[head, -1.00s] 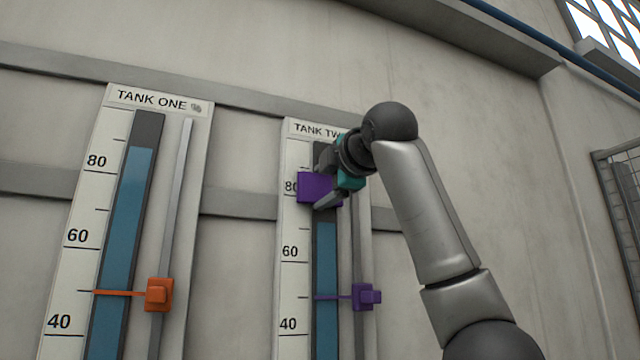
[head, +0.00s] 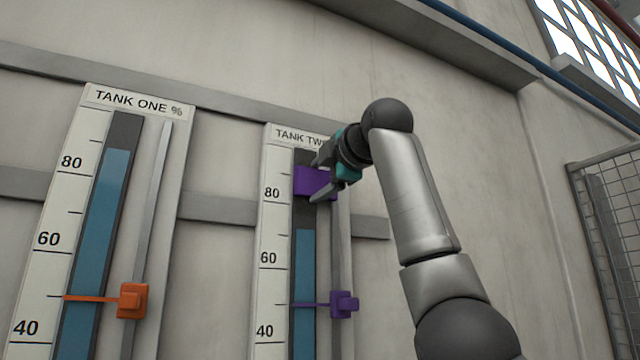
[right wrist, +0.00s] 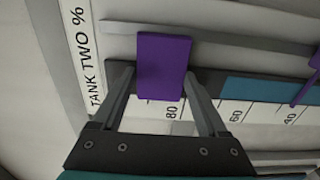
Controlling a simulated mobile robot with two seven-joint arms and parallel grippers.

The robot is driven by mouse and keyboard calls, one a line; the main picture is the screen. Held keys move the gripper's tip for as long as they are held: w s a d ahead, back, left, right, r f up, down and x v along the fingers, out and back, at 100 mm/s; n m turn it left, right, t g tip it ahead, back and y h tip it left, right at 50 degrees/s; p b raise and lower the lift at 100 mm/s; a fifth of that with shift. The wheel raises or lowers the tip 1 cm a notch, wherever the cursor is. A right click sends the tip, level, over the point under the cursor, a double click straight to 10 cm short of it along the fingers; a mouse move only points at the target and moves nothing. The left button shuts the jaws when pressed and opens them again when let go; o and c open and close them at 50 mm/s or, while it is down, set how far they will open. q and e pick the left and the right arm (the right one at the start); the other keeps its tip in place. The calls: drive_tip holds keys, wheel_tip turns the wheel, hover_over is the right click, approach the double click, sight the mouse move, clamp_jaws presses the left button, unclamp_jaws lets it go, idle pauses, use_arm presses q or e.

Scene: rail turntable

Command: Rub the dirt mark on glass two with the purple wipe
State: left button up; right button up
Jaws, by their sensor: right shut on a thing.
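The purple wipe (head: 311,181) is a flat purple block held between the fingers of my right gripper (head: 321,175), which is shut on it. It lies over the upper part of glass two (head: 305,265), the dark tube with a blue column under TANK TWO. In the right wrist view the wipe (right wrist: 163,66) covers the tube near the 80 mark, above the blue column (right wrist: 262,90). I cannot tell whether it touches the glass. No dirt mark shows; any mark under the wipe is hidden. My left gripper is not in view.
A purple slider (head: 343,304) with a pointer sits on the rail right of glass two. The TANK ONE gauge (head: 103,200) with an orange slider (head: 132,300) stands to the left. A mesh panel (head: 612,210) is at the far right.

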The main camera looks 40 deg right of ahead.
sight(297, 178)
drive_tip(key=shift+w+a, duration=0.25)
drive_tip(key=shift+a, duration=0.35)
drive_tip(key=shift+w+a, duration=0.2)
drive_tip(key=shift+a, duration=0.45)
drive_tip(key=shift+w+a, duration=0.25)
drive_tip(key=shift+a, duration=0.35)
drive_tip(key=shift+a+r, duration=0.1)
drive_tip(key=shift+r, duration=1.35)
drive_tip(key=shift+s+d, duration=0.25)
drive_tip(key=shift+d, duration=0.4)
drive_tip(key=shift+s+d, duration=0.2)
drive_tip(key=shift+d, duration=0.5)
drive_tip(key=shift+s+d, duration=0.25)
drive_tip(key=shift+d, duration=0.4)
drive_tip(key=shift+b+v, duration=1.25)
drive_tip(key=shift+v, duration=1.75)
drive_tip(key=shift+s, duration=0.1)
